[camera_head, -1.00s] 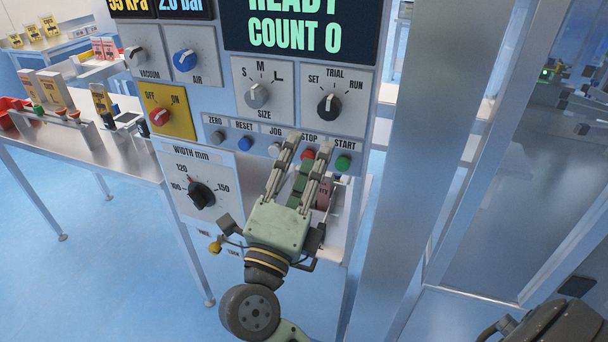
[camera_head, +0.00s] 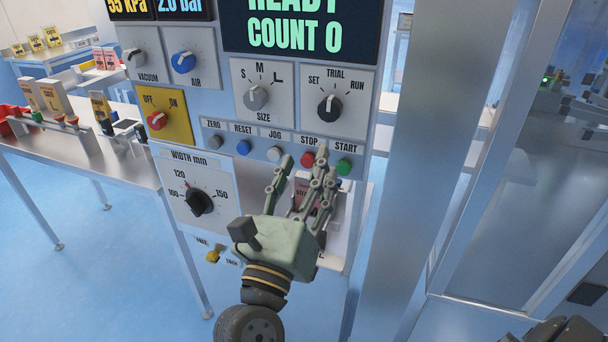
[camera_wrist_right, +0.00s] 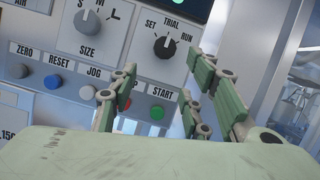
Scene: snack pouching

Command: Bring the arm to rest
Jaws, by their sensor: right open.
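My right gripper (camera_head: 303,178) is open and empty in front of the lower part of the control panel (camera_head: 222,130). Its fingers point up, just below the button row with the red STOP button (camera_head: 308,159) and green START button (camera_head: 343,167). In the right wrist view the fingers (camera_wrist_right: 160,95) are spread, with the green START button (camera_wrist_right: 156,112) showing between them and the STOP button mostly hidden. I cannot tell whether a fingertip touches the panel. A pink pouch-like item behind the fingers is largely hidden.
The panel carries a SIZE knob (camera_head: 256,97), a TRIAL knob (camera_head: 330,107), a WIDTH dial (camera_head: 199,202) and a display reading COUNT 0. A metal post (camera_head: 398,200) stands close on the right. A steel table (camera_head: 100,170) with small goods is at left.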

